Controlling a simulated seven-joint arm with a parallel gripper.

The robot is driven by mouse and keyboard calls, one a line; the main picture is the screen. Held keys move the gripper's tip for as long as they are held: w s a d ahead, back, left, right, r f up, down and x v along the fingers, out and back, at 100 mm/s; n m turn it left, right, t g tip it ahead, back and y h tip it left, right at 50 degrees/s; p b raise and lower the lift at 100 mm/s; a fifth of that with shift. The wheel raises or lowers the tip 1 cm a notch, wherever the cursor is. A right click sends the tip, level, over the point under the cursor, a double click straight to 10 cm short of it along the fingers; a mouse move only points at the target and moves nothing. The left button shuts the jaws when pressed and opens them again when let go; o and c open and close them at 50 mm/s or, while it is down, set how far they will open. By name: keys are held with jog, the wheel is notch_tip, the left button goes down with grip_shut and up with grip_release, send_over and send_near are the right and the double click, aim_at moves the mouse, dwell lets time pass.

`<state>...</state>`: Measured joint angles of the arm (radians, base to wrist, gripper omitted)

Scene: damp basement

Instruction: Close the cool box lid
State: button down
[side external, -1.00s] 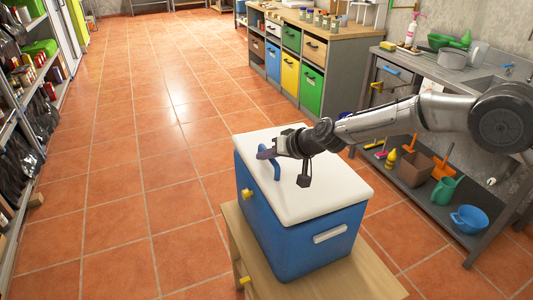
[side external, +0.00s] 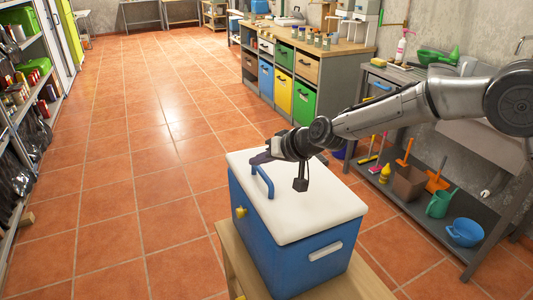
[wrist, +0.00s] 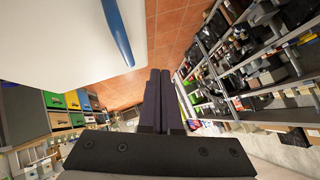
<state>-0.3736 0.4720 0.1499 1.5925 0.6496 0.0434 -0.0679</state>
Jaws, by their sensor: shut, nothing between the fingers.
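The cool box (side external: 290,250) is blue with a white lid (side external: 305,205) and stands on a wooden table. The lid lies flat over the top of the box, with no gap that I can see. A blue handle (side external: 263,182) stands up at the lid's left side, and a yellow latch (side external: 240,211) is on the left face. My gripper (side external: 260,158) is shut and empty, just above the lid's far left edge by the handle; I cannot tell if it touches. In the wrist view my shut fingers (wrist: 160,88) point past the white lid (wrist: 70,40) and blue handle (wrist: 117,32).
The wooden table (side external: 231,254) has a little bare top around the box. A grey sink bench (side external: 420,205) with buckets and brushes on its shelf stands at the right. A cabinet with coloured drawers (side external: 285,90) is behind. Shelving (side external: 22,110) lines the left; tiled floor is clear between.

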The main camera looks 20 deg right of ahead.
jog(key=shift+s+r, duration=2.65)
jog(key=shift+s, duration=0.2)
jog(key=shift+d+r+n+h, duration=0.5)
jog(key=shift+d+r+h, duration=0.35)
jog(key=shift+d, duration=1.95)
send_over(262, 170)
jog(key=s+d, duration=0.2)
jog(key=s, duration=0.1)
notch_tip(262, 170, down, 7)
jog(key=shift+a+f, duration=0.25)
jog(key=shift+f, duration=0.25)
jog(key=shift+a+f, duration=0.25)
jog(key=shift+f, duration=0.25)
jog(key=shift+a+f, duration=0.25)
jog(key=shift+f, duration=0.55)
